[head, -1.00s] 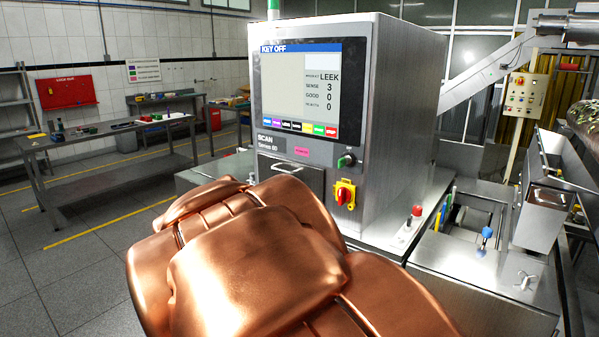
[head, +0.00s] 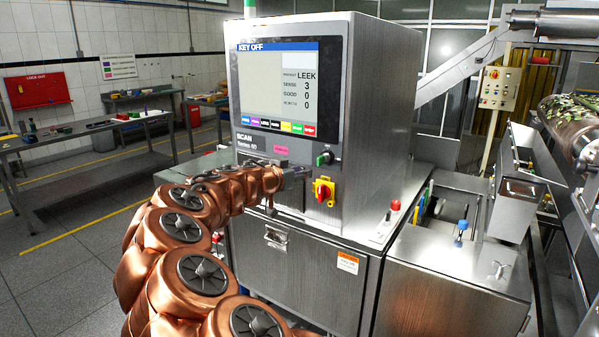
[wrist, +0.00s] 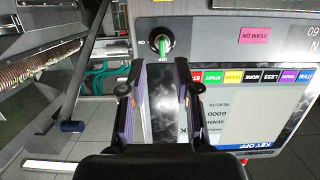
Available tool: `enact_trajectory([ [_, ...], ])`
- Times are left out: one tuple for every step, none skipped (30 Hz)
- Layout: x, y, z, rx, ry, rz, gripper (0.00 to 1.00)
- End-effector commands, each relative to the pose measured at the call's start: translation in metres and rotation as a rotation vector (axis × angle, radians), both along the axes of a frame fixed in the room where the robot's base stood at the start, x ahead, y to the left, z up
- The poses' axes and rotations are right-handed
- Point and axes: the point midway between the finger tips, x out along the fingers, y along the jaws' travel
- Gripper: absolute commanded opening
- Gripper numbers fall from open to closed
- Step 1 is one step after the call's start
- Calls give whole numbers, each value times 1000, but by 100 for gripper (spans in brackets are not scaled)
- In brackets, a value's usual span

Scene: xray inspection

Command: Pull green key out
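The green key (head: 324,158) sits in a round key switch on the front panel of the scan machine (head: 385,110), below the screen. In the wrist view the green key (wrist: 162,46) shows upright in its dark switch ring, near the top middle. My gripper (wrist: 160,68) is open, with its two fingers apart and nothing between them. The key lies just beyond the fingertips, roughly in line with the gap. In the head view my gripper (head: 298,174) is close to the panel, left of and slightly below the key.
A red knob on a yellow plate (head: 324,192) is just below the key. The screen (head: 278,85) reads KEY OFF. A red button (head: 395,205) and a blue-topped knob (head: 462,226) stand on the machine to the right. A workbench (head: 85,135) is far left.

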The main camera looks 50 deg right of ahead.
Motion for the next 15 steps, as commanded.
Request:
enact_trajectory([
  [1,-3,0,-2,-2,2,31],
  [2,-4,0,-3,-5,3,31],
  [2,-5,0,-4,-6,4,31],
  [3,-6,0,-4,-7,4,31],
  [3,-7,1,-4,-6,5,31],
  [3,-9,1,-4,-6,5,31],
  [3,-11,2,-4,-5,5,31],
  [3,-13,2,-5,-5,5,31],
  [3,-16,3,-5,-5,4,31],
  [3,-18,3,-5,-5,5,31],
  [4,-21,3,-4,-5,5,31],
  [4,-24,3,-4,-6,6,31],
  [4,-26,2,-4,-6,6,31],
  [4,-29,2,-3,-5,6,31],
  [4,-32,2,-3,-5,6,31],
])
